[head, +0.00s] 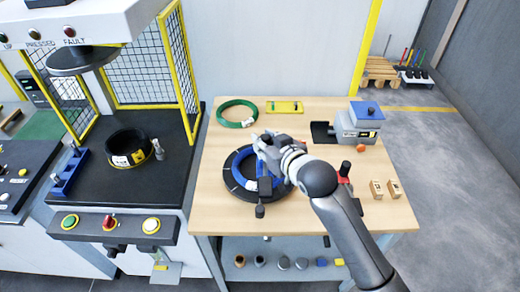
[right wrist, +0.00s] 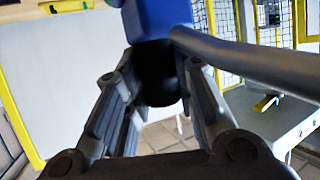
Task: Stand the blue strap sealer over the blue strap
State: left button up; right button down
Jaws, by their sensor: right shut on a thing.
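My right gripper (head: 264,150) is over the turntable on the bench, shut on the blue strap sealer. In the right wrist view the sealer shows a blue body (right wrist: 158,18), a black part between the fingers and a long grey bar to the right. A dark lever with a black end (head: 260,211), seemingly the sealer's, hangs over the near side of a blue coil (head: 238,178). The coil lies on the black turntable (head: 240,194). My gripper and arm hide the coil's right part. I cannot make out the blue strap or whether the sealer touches it. My left gripper is out of view.
A green coil (head: 238,124) and a yellow tray (head: 284,107) lie behind. A grey box with a blue top (head: 358,126), a red-handled tool (head: 344,172) and two small boxes (head: 377,189) stand right. The press holds a black coil (head: 128,160). The bench front is clear.

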notch_tip(320, 180, down, 6)
jog(key=w+a+p, duration=0.1)
jog(key=w+p, duration=0.1)
jog(key=shift+a+r, duration=0.15)
jog(key=shift+w, duration=0.1)
jog(key=shift+f, duration=0.6)
jog(key=c, duration=1.3)
grip_release()
jog(key=shift+f, duration=0.1)
jog(key=shift+o, duration=0.6)
